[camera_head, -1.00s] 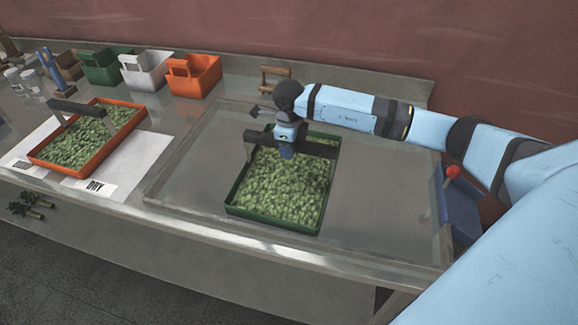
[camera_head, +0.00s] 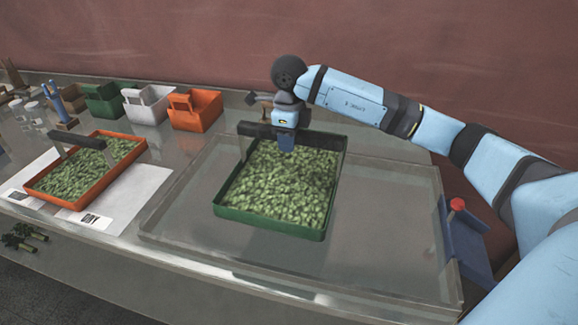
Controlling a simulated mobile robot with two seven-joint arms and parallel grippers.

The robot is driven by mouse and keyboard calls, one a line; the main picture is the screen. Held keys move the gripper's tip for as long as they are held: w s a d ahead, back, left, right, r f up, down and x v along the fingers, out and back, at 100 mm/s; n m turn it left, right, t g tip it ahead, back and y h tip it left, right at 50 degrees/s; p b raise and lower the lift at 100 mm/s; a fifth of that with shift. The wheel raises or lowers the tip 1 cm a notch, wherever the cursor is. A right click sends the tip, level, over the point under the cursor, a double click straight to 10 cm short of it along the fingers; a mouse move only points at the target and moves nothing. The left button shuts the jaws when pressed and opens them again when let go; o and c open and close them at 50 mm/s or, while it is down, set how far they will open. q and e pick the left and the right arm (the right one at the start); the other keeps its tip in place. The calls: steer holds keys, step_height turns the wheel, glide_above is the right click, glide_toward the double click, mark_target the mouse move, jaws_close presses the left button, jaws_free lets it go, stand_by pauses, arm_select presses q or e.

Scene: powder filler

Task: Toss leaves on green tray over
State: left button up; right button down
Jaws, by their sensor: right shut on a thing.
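The green tray (camera_head: 268,227) is full of green leaves (camera_head: 278,184) and has a dark handle bar (camera_head: 318,137) across its back part. My right gripper (camera_head: 285,141) comes down from above and is shut on this handle bar; the fingers are partly hidden by the bar. The green tray appears lifted a little above the clear shallow bin and tilted slightly. The leaves lie inside the tray. My left gripper is not in view.
The clear bin (camera_head: 385,235) has free room to the right of the tray. An orange tray (camera_head: 84,199) of leaves stands at left on white paper with a "DRY" label. Green, white and orange caddies (camera_head: 196,112) stand behind.

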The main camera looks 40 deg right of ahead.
step_height(320, 180, up, 6)
steer(key=shift+r, duration=0.35)
step_height(320, 180, up, 7)
steer(key=p, duration=0.3)
